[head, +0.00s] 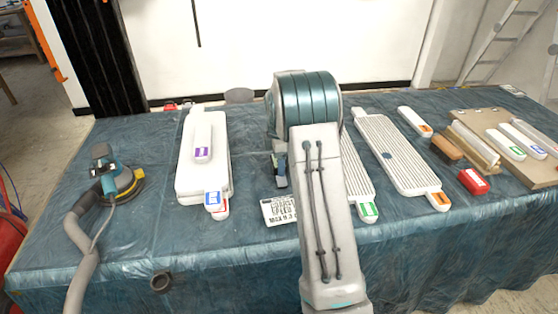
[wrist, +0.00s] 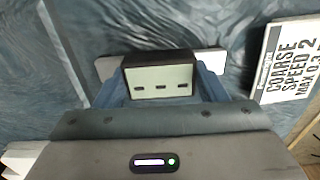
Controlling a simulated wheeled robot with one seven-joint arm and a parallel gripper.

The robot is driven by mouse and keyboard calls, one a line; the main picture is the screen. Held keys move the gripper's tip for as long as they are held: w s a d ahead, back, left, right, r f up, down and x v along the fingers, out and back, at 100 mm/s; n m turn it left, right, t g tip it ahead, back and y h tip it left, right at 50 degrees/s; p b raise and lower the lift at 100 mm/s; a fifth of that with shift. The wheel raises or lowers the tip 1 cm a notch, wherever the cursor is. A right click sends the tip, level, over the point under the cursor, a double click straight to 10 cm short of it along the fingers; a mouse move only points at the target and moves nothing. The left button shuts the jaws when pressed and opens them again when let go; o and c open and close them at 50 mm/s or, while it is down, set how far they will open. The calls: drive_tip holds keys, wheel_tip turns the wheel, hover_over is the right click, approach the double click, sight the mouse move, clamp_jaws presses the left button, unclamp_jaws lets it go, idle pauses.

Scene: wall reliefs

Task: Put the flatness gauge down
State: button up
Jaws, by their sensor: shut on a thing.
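My gripper (wrist: 160,92) is shut on the block, with a blue finger on each side. In the head view my gripper (head: 280,172) is over the middle of the covered table (head: 240,270), largely behind my arm. I cannot tell whether the gauge touches the cover.
A printed card (wrist: 288,62) lies right of the gauge in the wrist view. White boards (head: 186,178) (head: 390,150) lie either side of my arm. A sander (head: 120,180) with a hose stands at left. A red block (head: 473,182) is at right. Front cover is mostly clear.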

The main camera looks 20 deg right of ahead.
drive_tip(key=shift+f, duration=0.2)
drive_tip(key=o, duration=1.2)
drive_tip(key=shift+c, duration=0.2)
drive_tip(key=shift+r, duration=0.1)
